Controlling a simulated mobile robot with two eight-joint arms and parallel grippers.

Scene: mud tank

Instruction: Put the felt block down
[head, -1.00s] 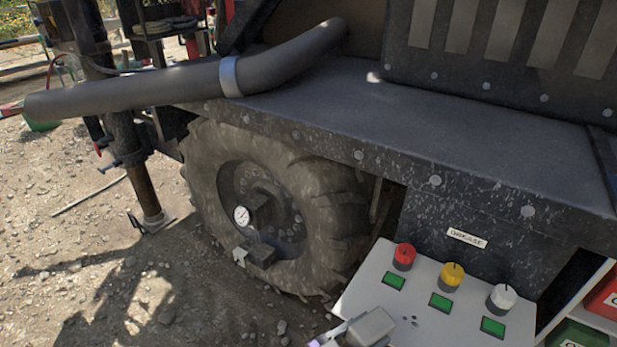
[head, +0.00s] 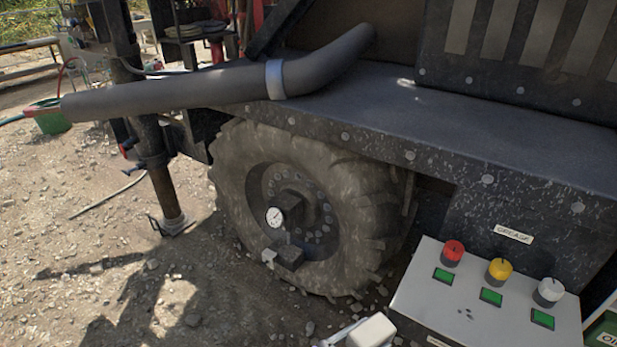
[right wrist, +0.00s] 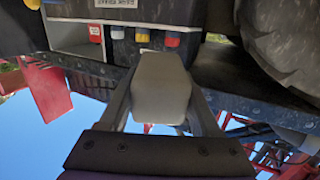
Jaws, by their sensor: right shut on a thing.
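A pale grey-white block, likely the felt block (head: 372,330), shows at the bottom edge of the head view, partly cut off. In the right wrist view the felt block (right wrist: 164,88) sits between the two dark fingers of my right gripper (right wrist: 163,105), which is shut on it. In the head view only a little of my right gripper (head: 342,335) shows beside the block. The block appears held in front of the machine, left of the button panel; I cannot tell its exact height. My left gripper is not in view.
A sloped panel (head: 460,312) with red, yellow and white knobs stands at the lower right. A big muddy wheel (head: 235,180) is under the dark deck (head: 440,110). A thick grey pipe (head: 170,92) crosses above. Open gravel ground (head: 100,270) lies at the left.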

